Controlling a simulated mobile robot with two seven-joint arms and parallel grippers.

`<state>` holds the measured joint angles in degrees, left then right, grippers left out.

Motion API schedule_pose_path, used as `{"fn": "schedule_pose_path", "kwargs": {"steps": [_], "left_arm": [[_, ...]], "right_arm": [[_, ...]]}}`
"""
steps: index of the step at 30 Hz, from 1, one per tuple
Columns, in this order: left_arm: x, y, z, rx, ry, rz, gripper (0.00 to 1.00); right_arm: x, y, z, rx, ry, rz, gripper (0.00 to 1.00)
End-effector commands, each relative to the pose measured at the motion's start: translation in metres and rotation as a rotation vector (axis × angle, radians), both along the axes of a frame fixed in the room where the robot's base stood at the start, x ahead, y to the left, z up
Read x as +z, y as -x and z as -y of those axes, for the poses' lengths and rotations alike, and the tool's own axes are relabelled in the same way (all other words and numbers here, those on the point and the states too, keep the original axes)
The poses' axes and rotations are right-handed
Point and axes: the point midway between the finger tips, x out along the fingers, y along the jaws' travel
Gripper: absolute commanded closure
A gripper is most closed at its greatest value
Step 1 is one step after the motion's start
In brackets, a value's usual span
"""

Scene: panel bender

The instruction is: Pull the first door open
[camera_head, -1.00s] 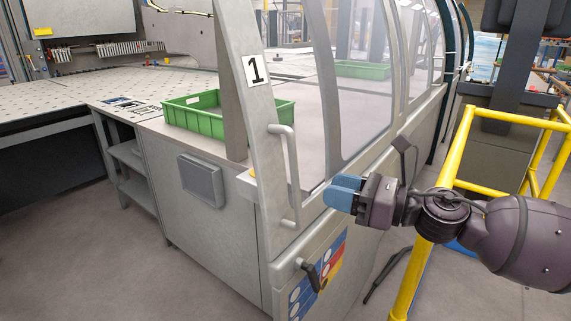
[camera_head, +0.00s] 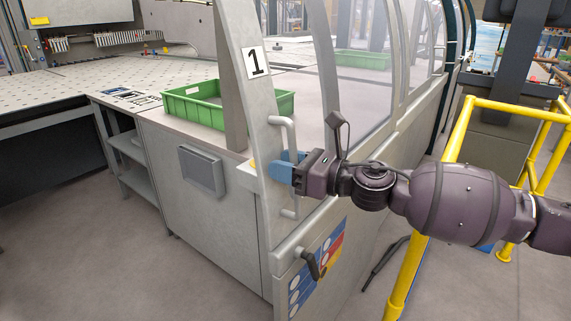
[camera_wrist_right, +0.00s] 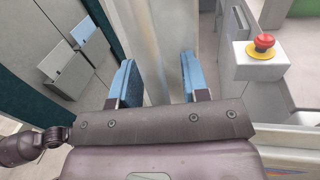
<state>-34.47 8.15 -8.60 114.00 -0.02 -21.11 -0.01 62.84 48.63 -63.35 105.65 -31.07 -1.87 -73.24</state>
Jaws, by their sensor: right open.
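The first door (camera_head: 256,110) is a pale grey frame with a "1" label, and it looks closed. Its vertical handle (camera_head: 289,128) is a light grey bar on the door's front. My right gripper (camera_head: 283,169) is at the middle of the handle, its blue fingers hiding part of the bar. In the right wrist view the gripper (camera_wrist_right: 159,80) is open, with a pale upright surface (camera_wrist_right: 150,40) beyond and between the fingers. I cannot tell whether the fingers touch the handle. My left gripper is out of view.
A red emergency button (camera_wrist_right: 263,42) on a pale box is right of the fingers in the wrist view. A black lever (camera_head: 309,263) sits below the handle. Yellow railing (camera_head: 460,140) stands at the right. A green crate (camera_head: 200,103) sits behind the door. Floor at lower left is clear.

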Motion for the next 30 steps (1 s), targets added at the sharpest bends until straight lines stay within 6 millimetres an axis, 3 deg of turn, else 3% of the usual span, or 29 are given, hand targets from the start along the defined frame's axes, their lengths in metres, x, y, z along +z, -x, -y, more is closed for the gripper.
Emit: {"fn": "schedule_pose_path", "kwargs": {"steps": [8, 16, 25, 30], "left_arm": [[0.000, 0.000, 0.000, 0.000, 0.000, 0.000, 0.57], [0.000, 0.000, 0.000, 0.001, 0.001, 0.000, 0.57], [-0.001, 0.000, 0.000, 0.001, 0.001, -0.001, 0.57], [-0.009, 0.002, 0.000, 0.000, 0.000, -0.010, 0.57]], "right_arm": [[0.000, 0.000, -0.001, 0.000, 0.000, 0.000, 0.58], [0.000, 0.000, -0.001, 0.000, 0.000, 0.000, 0.99], [-0.001, -0.002, 0.000, 0.000, 0.000, -0.001, 1.00], [-0.003, -0.017, 0.011, -0.005, 0.001, -0.001, 1.00]]}}
